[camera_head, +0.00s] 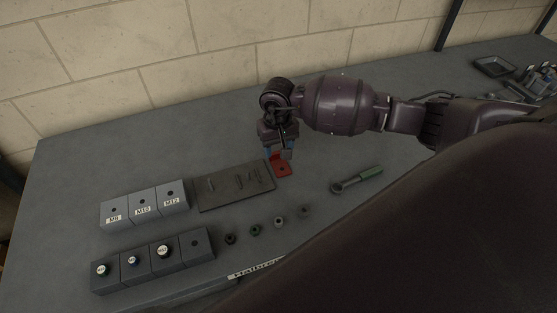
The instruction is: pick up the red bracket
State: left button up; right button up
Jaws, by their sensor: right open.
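The red bracket (283,170) lies on the grey bench near its middle, just right of a dark flat plate. My right gripper (279,154) points down directly over the bracket, with its blue-tipped fingers apart. A finger covers part of the bracket, and I cannot tell whether the fingers touch it. My left gripper is not in view.
The dark slotted plate (236,186) lies close left of the bracket. Labelled grey blocks (144,204) and a dark block row (152,262) stand at left. A tray (494,66) sits far right.

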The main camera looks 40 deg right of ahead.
aim_at(279, 162)
notch_tip(279, 162, down, 4)
jog(key=shift+s+r+p, duration=0.15)
jog(key=shift+r+p, duration=0.1)
jog(key=shift+p, duration=0.1)
jog(key=shift+f, duration=0.6)
jog(key=shift+c, duration=0.3)
jog(key=c, duration=0.5)
jog(key=shift+r, duration=0.1)
